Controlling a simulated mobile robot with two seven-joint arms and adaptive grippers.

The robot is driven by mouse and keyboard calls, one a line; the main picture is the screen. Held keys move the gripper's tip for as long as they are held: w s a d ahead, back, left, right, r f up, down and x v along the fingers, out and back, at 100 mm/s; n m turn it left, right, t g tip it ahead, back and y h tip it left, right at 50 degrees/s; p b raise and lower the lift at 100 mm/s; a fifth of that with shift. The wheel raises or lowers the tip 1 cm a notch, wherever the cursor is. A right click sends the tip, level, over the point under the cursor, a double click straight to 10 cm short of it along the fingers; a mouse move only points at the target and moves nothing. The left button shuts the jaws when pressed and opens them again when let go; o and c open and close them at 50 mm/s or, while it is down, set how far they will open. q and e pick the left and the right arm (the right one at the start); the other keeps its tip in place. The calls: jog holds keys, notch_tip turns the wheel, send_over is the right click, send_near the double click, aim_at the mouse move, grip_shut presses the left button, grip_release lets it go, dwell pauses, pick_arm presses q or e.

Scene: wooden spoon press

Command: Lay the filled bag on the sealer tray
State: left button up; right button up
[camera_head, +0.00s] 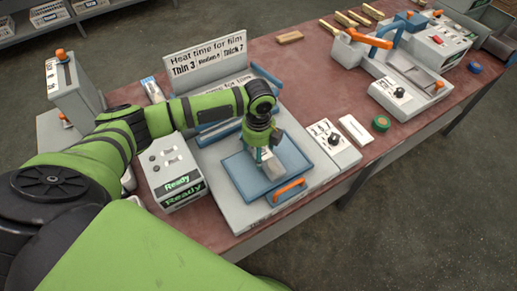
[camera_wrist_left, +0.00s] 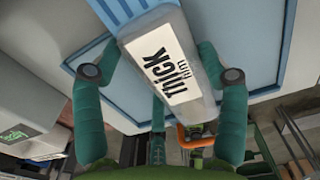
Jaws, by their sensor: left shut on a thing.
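The filled bag (camera_head: 294,158) is pale grey, and in the left wrist view the bag (camera_wrist_left: 166,62) carries a white label reading "Thick film". My left gripper (camera_head: 266,156) comes down from above over the blue sealer tray (camera_head: 241,181) and is shut on the bag. In the left wrist view the fingers stand on either side of the bag, partly over the blue tray surface (camera_wrist_left: 105,96). The bag is over the tray; whether it touches the tray is unclear. My right gripper is not in view.
An orange handle (camera_head: 287,191) is at the tray's front. A "Ready" box (camera_head: 174,174) stands left, a dial box (camera_head: 334,142) right. A heat-time sign (camera_head: 220,58) stands behind. Another sealer (camera_head: 402,88) sits at the far right of the table.

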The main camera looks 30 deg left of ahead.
pick_arm(q)
jog(key=shift+f, duration=0.15)
jog(key=o, duration=1)
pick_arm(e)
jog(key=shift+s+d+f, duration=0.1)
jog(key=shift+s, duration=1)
pick_arm(q)
jog(key=shift+r, duration=0.25)
jog(key=shift+r+b, duration=1.2)
jog(key=shift+r, duration=4.75)
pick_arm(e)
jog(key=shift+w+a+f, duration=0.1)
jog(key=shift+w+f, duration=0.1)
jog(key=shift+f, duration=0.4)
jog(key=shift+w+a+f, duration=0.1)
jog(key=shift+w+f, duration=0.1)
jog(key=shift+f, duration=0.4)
